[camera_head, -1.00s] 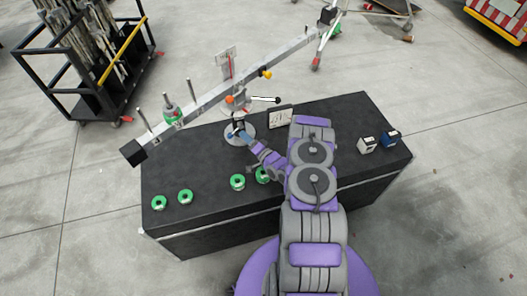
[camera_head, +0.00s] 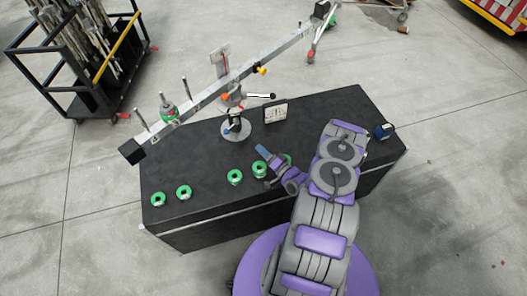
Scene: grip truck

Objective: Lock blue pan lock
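The grip head (camera_head: 236,122) stands on a round grey base on the black box, with a long silver beam across its top. An orange knob (camera_head: 226,98) and a black-tipped handle (camera_head: 262,96) stick out of the head. The blue pan lock is too small to make out for certain. My gripper (camera_head: 265,154) is over the box top, right of and nearer than the grip head, apart from it. Its blue-grey tip points up and left. It looks empty, but the gap between its fingers cannot be seen.
The black box (camera_head: 205,222) carries several green rings (camera_head: 235,177), some close to my gripper. A white plate (camera_head: 276,111) and a blue block (camera_head: 384,132) are on or by its far and right sides. The silver beam (camera_head: 215,88) overhangs the box. A rod cart (camera_head: 78,55) stands at back left.

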